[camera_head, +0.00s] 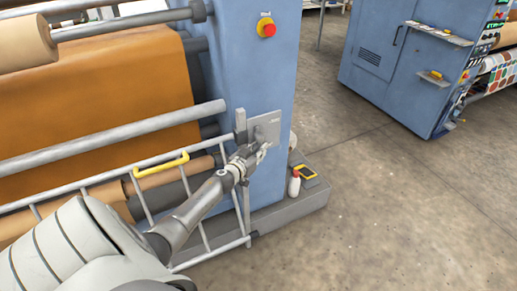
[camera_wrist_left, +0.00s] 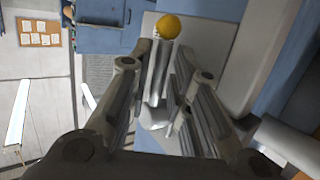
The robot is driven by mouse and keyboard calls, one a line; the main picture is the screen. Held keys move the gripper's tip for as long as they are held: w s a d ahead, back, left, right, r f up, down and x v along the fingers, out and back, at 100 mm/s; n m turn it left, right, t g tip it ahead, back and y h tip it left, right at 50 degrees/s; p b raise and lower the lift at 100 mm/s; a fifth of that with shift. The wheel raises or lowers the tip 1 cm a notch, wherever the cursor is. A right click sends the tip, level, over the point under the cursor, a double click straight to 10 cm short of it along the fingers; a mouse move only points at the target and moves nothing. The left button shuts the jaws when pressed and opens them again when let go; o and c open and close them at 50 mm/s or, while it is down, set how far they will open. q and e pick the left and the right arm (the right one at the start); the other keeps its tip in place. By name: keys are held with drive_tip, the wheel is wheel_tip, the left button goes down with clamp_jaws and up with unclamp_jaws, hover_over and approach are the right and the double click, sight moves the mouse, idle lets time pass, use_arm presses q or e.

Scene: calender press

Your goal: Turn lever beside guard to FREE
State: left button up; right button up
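The lever shows in the left wrist view as a yellow ball knob (camera_wrist_left: 167,27) on a pale shaft (camera_wrist_left: 158,75). It lies between the fingers of my left gripper (camera_wrist_left: 160,65), which look open, with no clear contact. In the head view my left gripper (camera_head: 250,154) is at the grey lever plate (camera_head: 266,126) on the blue press frame and hides the lever. The plate's lettering is too small to read. The guard (camera_head: 112,174), a barred grey gate with a yellow handle (camera_head: 161,166), stands left of the plate. My right gripper is out of view.
A blue press column (camera_head: 258,70) with a red stop button (camera_head: 266,27) stands behind the plate. The floor to the right is clear up to another blue machine (camera_head: 400,65).

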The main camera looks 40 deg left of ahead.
use_arm(q)
drive_tip(key=shift+s, duration=0.15)
drive_tip(key=v, duration=1.1)
drive_tip(key=shift+s, duration=0.4)
drive_tip(key=shift+d, duration=0.1)
drive_tip(key=s+d+f+g, duration=0.2)
drive_tip(key=s+f, duration=0.3)
drive_tip(key=f, duration=0.5)
drive_tip(key=s+d+f+m+g, duration=0.1)
drive_tip(key=s+d+f+g, duration=0.2)
drive_tip(key=s+f, duration=0.5)
drive_tip(key=s+d+f+g, duration=0.2)
drive_tip(key=s+f, duration=0.1)
drive_tip(key=f, duration=0.9)
drive_tip(key=s+d+f+m+g+h, duration=0.1)
drive_tip(key=s+d+f+g, duration=0.1)
drive_tip(key=s+d+f, duration=0.3)
drive_tip(key=s+d+f+m+g+h, duration=0.1)
drive_tip(key=s+d+f, duration=0.4)
drive_tip(key=s, duration=0.7)
drive_tip(key=s+d+f+m+g+h, duration=0.1)
drive_tip(key=s+d+f+g, duration=0.3)
drive_tip(key=s+d, duration=0.3)
drive_tip(key=s+f, duration=0.1)
drive_tip(key=s, duration=0.1)
drive_tip(key=shift+s+d+m, duration=0.3)
drive_tip(key=shift+d, duration=0.1)
